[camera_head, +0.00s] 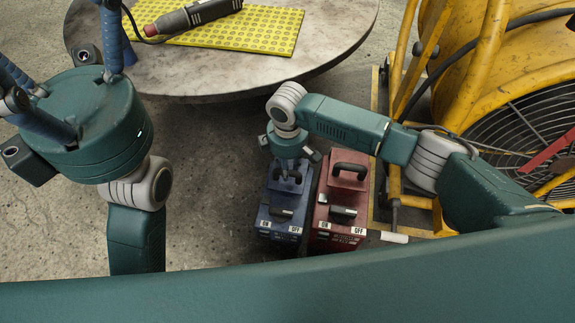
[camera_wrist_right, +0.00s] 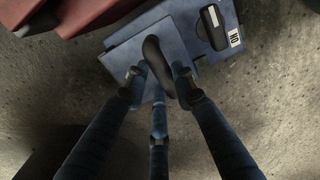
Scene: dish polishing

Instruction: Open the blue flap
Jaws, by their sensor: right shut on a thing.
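The blue box (camera_head: 283,208) stands on the floor, with a black lever and an ON/OFF label on its front top. Its flap (camera_wrist_right: 125,62) has a black handle (camera_wrist_right: 158,62). My right gripper (camera_head: 287,172) is above the box, pointing down. In the right wrist view its three fingers (camera_wrist_right: 155,85) are closed around the black handle. The flap seems to lie flat, though my gripper partly hides it. My left gripper (camera_head: 85,115) is at the upper left, with its blue fingers spread apart and empty; their tips are cut off or hard to see.
A red box (camera_head: 340,205) with a black handle stands close beside the blue box on the right. A round table (camera_head: 225,75) with a yellow mat (camera_head: 270,33) and a tool (camera_head: 190,18) is behind. A yellow fan (camera_head: 520,70) stands right. Floor left of the blue box is clear.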

